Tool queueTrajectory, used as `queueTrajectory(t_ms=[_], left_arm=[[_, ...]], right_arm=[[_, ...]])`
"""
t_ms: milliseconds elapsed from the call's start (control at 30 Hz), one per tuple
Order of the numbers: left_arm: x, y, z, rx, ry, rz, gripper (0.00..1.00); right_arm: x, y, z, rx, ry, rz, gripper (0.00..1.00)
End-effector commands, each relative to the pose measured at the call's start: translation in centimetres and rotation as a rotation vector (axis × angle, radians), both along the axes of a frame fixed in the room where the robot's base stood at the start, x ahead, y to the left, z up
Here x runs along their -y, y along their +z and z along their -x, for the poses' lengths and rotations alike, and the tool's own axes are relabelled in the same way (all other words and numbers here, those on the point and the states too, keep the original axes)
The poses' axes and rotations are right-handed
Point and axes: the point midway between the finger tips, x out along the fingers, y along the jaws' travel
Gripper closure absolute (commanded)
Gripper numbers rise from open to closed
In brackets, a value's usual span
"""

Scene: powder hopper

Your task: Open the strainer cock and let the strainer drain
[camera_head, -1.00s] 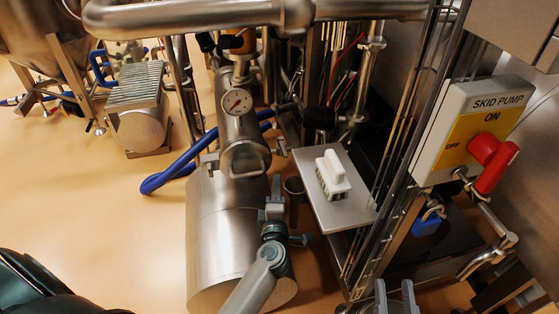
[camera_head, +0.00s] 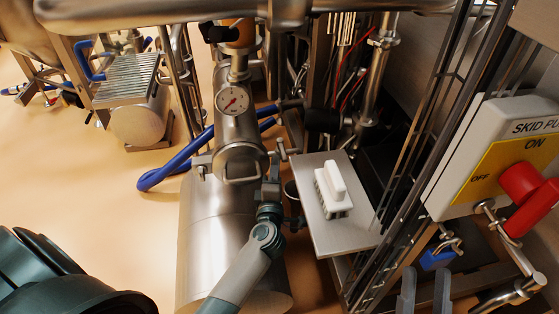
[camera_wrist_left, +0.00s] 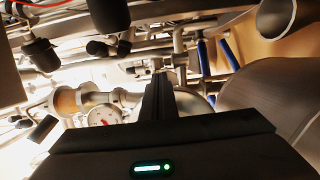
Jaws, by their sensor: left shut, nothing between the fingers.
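The steel strainer (camera_head: 238,135) stands left of centre in the head view, with a round dial gauge (camera_head: 232,100) and a clamped round end cap (camera_head: 240,163). The gauge shows in the left wrist view (camera_wrist_left: 104,115). My left gripper (camera_head: 270,172) is shut and empty, just right of and below the end cap. Its dark fingers (camera_wrist_left: 158,98) are together in the left wrist view. I cannot make out the strainer cock clearly; the gripper and arm may cover it. My right gripper (camera_head: 423,290) shows two grey fingers apart, empty, at the bottom right.
A dark cup (camera_head: 292,190) sits beside my left gripper. A grey shelf (camera_head: 345,235) holds a white brush (camera_head: 333,190). The skid pump switch box (camera_head: 500,160) with a red handle (camera_head: 528,198) is at right. Floor at left is open.

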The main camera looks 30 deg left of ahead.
Motion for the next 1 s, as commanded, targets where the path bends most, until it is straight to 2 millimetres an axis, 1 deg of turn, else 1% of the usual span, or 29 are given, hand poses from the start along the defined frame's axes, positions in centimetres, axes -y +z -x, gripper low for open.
queueTrajectory(t_ms=[167, 567, 800, 1000], left_arm=[[-0.2, 0.0, 0.0, -0.001, 0.0, 0.001, 1.0], [0.0, 0.0, -0.1, -0.001, 0.003, 0.0, 1.0], [0.8, 0.0, -1.3, 0.0, 0.03, 0.002, 1.0], [1.2, 0.1, -1.8, 0.001, 0.044, 0.002, 1.0]], right_arm=[[0.2, 0.3, -0.1, 0.018, -0.004, -0.004, 0.69], [0.2, 0.4, -0.1, 0.018, -0.004, -0.004, 0.69], [0.1, 0.3, -0.1, 0.011, -0.003, -0.002, 0.69], [0.1, 0.1, 0.0, 0.002, -0.001, -0.001, 0.69]])
